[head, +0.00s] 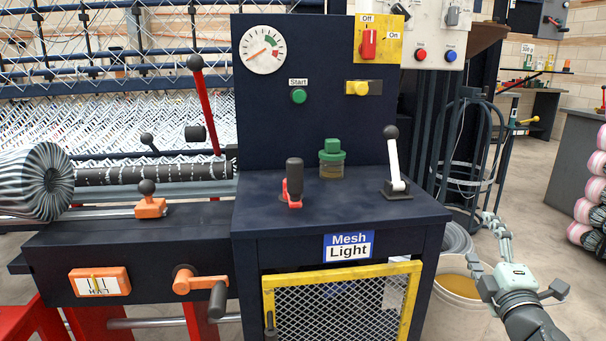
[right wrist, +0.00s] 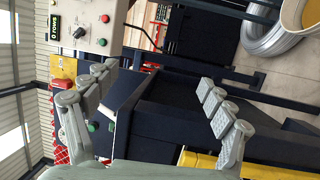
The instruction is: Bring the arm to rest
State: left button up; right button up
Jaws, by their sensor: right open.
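My right gripper (head: 492,245) is at the lower right in the head view, beside the machine and in front of the beige bucket. In the right wrist view its two fingers (right wrist: 150,105) are spread wide with nothing between them. The dark blue machine console (head: 340,215) stands in the middle of the head view, apart from the gripper. On its top are a white lever with a black knob (head: 393,160), a red lever with a black grip (head: 294,183) and a green-capped jar (head: 332,158). My left gripper is not in view.
A beige bucket (head: 455,300) and a grey wire coil (head: 456,238) sit close to my right gripper. A yellow-framed mesh guard (head: 340,300) fronts the console. Pink-and-white rolls (head: 592,190) are stacked at the right edge.

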jog(key=s+f+m+g+h, duration=0.1)
jog(key=s+f+m+g, duration=0.25)
jog(key=f, duration=0.65)
jog(key=s+f+m+g, duration=0.3)
jog(key=s+f, duration=0.2)
jog(key=f, duration=0.5)
jog(key=s+f+m+g+h, duration=0.1)
jog(key=s+f+m+g, duration=0.3)
jog(key=f, duration=0.6)
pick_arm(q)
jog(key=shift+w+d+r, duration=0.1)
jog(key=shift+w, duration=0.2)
pick_arm(e)
jog(key=s+a+f+m+g+y, duration=0.1)
jog(key=s+a+f+m+g, duration=0.1)
jog(key=s+f, duration=0.5)
jog(key=s+a+f+m+g+y, duration=0.2)
jog(key=s+a+f+g, duration=0.2)
jog(key=s+a+f, duration=0.3)
jog(key=s+f, duration=0.1)
jog(key=s, duration=0.4)
jog(key=shift+s+f, duration=0.3)
jog(key=shift+s, duration=0.1)
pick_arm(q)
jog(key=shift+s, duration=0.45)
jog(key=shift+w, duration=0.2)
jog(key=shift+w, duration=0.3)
